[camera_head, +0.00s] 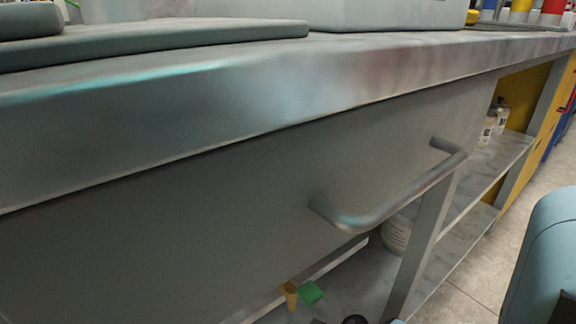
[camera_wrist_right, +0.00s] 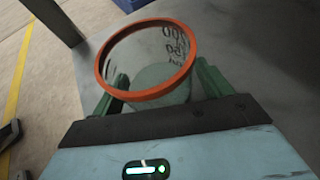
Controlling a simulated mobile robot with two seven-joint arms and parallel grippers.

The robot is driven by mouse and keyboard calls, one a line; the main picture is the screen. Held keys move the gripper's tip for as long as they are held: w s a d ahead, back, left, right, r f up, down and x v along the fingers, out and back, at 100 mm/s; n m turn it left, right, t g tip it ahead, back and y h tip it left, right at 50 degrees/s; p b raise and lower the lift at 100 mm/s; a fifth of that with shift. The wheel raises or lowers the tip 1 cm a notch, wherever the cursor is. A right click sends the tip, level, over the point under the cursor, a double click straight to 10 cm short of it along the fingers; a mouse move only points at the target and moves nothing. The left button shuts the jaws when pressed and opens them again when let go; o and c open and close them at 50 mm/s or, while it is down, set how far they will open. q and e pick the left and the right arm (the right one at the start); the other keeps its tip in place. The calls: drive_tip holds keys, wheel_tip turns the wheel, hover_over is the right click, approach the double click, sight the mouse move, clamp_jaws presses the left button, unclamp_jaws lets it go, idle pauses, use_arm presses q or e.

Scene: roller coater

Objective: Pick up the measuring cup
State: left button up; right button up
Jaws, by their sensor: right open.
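The measuring cup (camera_wrist_right: 146,57) shows in the right wrist view, with an orange rim, see-through walls and dark printed marks. Its rim faces the camera. My right gripper (camera_wrist_right: 163,86) is open, with one green finger on each side of the cup. I cannot tell whether either finger touches it. The cup's lower part is partly hidden. I cannot make out the cup in the head view. My left gripper is not in view.
In the head view a metal bench with a grey drawer front (camera_head: 240,185) and bar handle (camera_head: 390,195) fills the foreground. Shelves below hold bottles (camera_head: 494,120) and a white tub (camera_head: 398,235). Small green (camera_head: 311,292) and yellowish (camera_head: 290,295) items show low down.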

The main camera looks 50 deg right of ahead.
drive_tip(key=shift+a, duration=0.1)
drive_tip(key=shift+c, duration=0.4)
drive_tip(key=c, duration=1)
drive_tip(key=shift+c, duration=0.3)
drive_tip(key=shift+r+p, duration=0.7)
drive_tip(key=shift+r, duration=0.1)
wheel_tip(320, 180, up, 2)
drive_tip(key=shift+r+p, duration=0.15)
drive_tip(key=shift+p, duration=0.6)
drive_tip(key=s+r+p, duration=0.1)
drive_tip(key=s+p, duration=0.3)
drive_tip(key=s, duration=1.2)
drive_tip(key=shift+d, duration=0.3)
